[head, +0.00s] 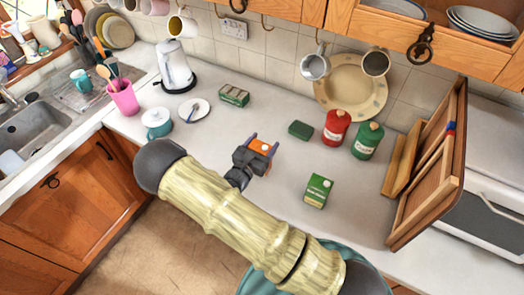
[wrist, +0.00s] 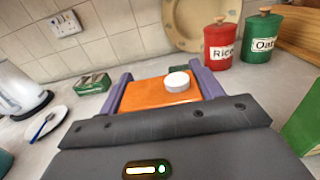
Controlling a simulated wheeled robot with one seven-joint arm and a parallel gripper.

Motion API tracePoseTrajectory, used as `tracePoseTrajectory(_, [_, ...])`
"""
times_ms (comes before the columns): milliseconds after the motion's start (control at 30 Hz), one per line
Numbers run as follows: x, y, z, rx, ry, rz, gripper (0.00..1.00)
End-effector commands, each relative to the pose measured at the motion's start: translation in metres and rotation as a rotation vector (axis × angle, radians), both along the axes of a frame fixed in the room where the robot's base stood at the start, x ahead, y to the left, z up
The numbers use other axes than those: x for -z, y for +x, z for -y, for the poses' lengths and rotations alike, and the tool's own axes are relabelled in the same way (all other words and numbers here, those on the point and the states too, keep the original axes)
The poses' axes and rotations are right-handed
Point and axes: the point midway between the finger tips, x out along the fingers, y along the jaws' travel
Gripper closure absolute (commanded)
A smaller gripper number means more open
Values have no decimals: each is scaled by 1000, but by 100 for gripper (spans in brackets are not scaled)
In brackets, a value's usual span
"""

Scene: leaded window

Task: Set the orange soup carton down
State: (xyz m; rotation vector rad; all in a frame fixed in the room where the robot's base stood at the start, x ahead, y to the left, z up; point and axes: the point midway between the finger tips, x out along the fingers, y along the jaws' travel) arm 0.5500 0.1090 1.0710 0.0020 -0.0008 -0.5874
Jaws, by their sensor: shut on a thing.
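The orange soup carton (head: 260,147) with a round white cap is between the two purple fingers of my gripper (head: 262,146), above or on the white counter (head: 210,205). In the wrist view the carton (wrist: 157,93) shows its orange top and white cap, with a finger of my gripper (wrist: 163,95) on each side. The gripper is shut on it. The carton's lower part is hidden, so I cannot tell whether it touches the counter.
A green carton (head: 318,190) stands to the right. Red (head: 336,127) and green (head: 367,140) canisters, a dark green block (head: 300,130) and a green box (head: 234,96) stand behind. The front counter left of the green carton is clear.

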Motion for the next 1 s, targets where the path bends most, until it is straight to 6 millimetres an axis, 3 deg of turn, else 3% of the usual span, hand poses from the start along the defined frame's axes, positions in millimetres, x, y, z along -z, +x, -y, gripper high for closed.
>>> tracePoseTrajectory(300, [35, -1, -1, -2, -2, -1, 74])
tracePoseTrajectory(733, [42, -1, -1, -3, 0, 0, 74])
tracePoseTrajectory(767, [42, -1, -1, -3, 1, -1, 33])
tracePoseTrajectory(800, [42, -1, -1, -3, 1, -1, 25])
tracePoseTrajectory(867, [42, -1, -1, -2, 1, -1, 13])
tracePoseTrajectory(1000, [42, -1, -1, -2, 1, -1, 13])
